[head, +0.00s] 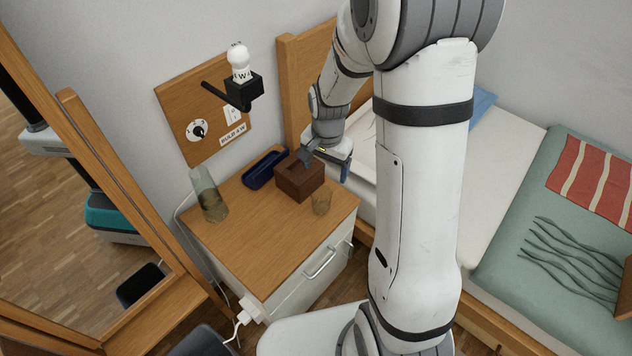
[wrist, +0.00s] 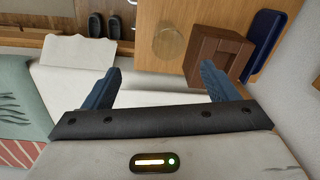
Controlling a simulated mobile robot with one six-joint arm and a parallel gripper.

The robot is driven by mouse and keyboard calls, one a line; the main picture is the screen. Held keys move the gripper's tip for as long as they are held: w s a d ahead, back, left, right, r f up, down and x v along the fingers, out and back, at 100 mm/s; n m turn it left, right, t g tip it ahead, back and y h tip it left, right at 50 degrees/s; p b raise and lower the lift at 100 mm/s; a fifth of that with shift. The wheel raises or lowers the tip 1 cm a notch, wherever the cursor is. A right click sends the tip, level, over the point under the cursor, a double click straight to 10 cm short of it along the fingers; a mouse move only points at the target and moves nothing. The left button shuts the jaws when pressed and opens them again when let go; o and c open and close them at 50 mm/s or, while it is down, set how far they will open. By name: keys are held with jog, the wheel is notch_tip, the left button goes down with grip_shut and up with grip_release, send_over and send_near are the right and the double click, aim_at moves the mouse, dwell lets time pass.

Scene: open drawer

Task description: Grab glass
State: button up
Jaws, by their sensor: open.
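A small clear glass (head: 321,201) stands upright on the wooden top of the nightstand (head: 240,240), near its right front edge beside a brown box (head: 297,186). In the wrist view the glass (wrist: 168,42) shows beyond the fingertips, roughly between their lines and a little toward the right finger. My gripper (head: 329,165) is open and empty, with its two blue fingers apart. It is above the back right of the nightstand, behind the glass in the head view and not touching it. The wrist view shows my gripper (wrist: 158,75) with nothing between the fingers.
The brown box also shows in the wrist view (wrist: 203,62), close to the right finger. A dark blue tray (head: 264,169) lies behind it. A taller glass vase (head: 208,197) stands at the nightstand's left. A bed (head: 515,165) is at the right; a wooden panel (head: 207,110) hangs behind.

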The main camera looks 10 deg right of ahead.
aim_at(321, 202)
jog(key=w+f+m, duration=0.1)
jog(key=f, duration=0.2)
jog(key=w+f+b, duration=0.1)
jog(key=f, duration=0.3)
jog(key=f+m, duration=0.1)
jog(key=f, duration=0.3)
jog(key=shift+w+m+g, duration=0.3)
jog(key=shift+w, duration=0.1)
notch_tip(321, 202, down, 8)
jog(key=shift+f+b, duration=0.1)
jog(key=shift+b, duration=0.55)
jog(key=shift+c, duration=0.4)
jog(key=shift+w, duration=0.1)
jog(key=c, duration=1.1)
